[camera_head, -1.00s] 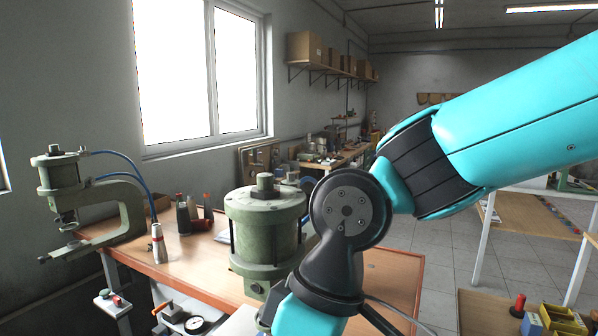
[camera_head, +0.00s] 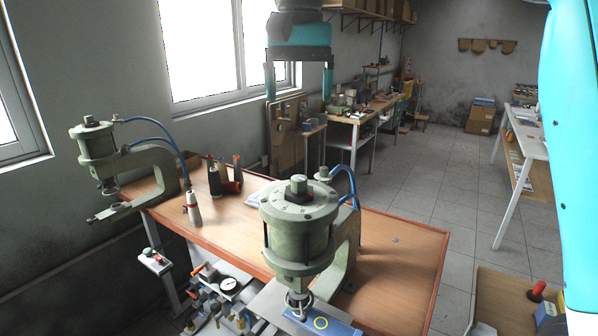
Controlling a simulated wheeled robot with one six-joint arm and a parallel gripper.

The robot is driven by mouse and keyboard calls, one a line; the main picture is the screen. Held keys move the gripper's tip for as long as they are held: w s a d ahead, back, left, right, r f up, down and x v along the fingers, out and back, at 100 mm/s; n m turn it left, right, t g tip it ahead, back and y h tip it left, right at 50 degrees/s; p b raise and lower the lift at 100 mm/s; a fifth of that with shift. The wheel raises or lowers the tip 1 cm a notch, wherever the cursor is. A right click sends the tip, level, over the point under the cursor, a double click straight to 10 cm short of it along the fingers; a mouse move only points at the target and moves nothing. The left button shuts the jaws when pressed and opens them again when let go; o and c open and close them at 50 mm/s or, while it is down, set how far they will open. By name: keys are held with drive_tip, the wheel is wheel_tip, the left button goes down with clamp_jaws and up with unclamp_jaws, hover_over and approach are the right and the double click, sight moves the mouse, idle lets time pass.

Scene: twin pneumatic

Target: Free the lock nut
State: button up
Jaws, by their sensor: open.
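Two green pneumatic presses stand on the wooden bench. The near press (camera_head: 300,225) has a round cylinder with a dark nut-like fitting (camera_head: 299,187) around a short stem at the middle of its top cap; I take this to be the lock nut, but cannot be sure. The far press (camera_head: 97,145) at the left has a similar, smaller-looking top. My gripper (camera_head: 299,94) hangs pointing down above the near press, apart from it. Its two fingers are spread wide with nothing between them. The near press's ram and foot (camera_head: 298,298) show below the cylinder.
Blue hoses (camera_head: 352,183) rise beside the near press. Bottles and a red-and-silver canister (camera_head: 192,208) stand on the bench (camera_head: 405,265) between the presses. A pressure gauge (camera_head: 229,284) and valves sit below its front edge. The bench's right part is mostly clear.

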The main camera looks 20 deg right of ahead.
sight(297, 177)
wheel_tip(297, 177, down, 17)
drive_tip(key=b, duration=1.6)
drive_tip(key=shift+f+b, duration=0.1)
drive_tip(key=shift+b, duration=0.2)
drive_tip(key=shift+c, duration=0.5)
drive_tip(key=c, duration=0.8)
drive_tip(key=shift+c, duration=0.2)
drive_tip(key=shift+n, duration=0.3)
drive_tip(key=n, duration=0.5)
drive_tip(key=shift+n, duration=0.3)
drive_tip(key=n, duration=0.5)
drive_tip(key=shift+a+n, duration=0.15)
drive_tip(key=shift+n, duration=0.15)
